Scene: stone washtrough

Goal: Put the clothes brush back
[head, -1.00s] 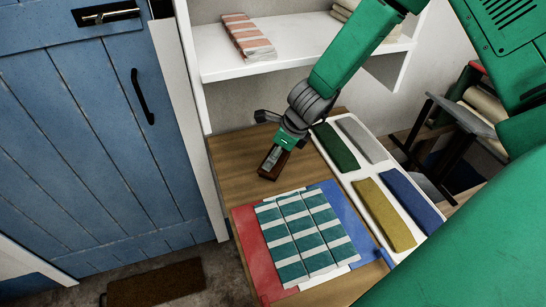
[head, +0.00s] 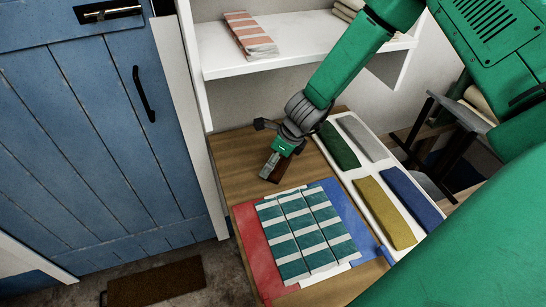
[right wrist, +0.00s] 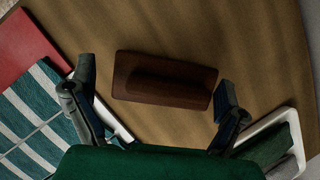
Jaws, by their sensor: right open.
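The clothes brush, a dark brown wooden block (head: 272,174), lies on the wooden tabletop (head: 240,160). In the right wrist view the brush (right wrist: 165,80) lies lengthwise between my right gripper's fingertips (right wrist: 154,75), with a gap at its left end and its right end close to the right finger. My right gripper (head: 276,163) is open above it and hides part of it in the head view. Whether any finger touches the brush I cannot tell. My left gripper is not in view.
A teal-striped folded cloth (head: 303,235) lies on a red and blue mat (head: 255,255) in front. A white tray (head: 352,172) with green, grey, yellow and blue pads stands at right. A white shelf (head: 290,60) with folded cloths is above. A blue door (head: 90,150) is at left.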

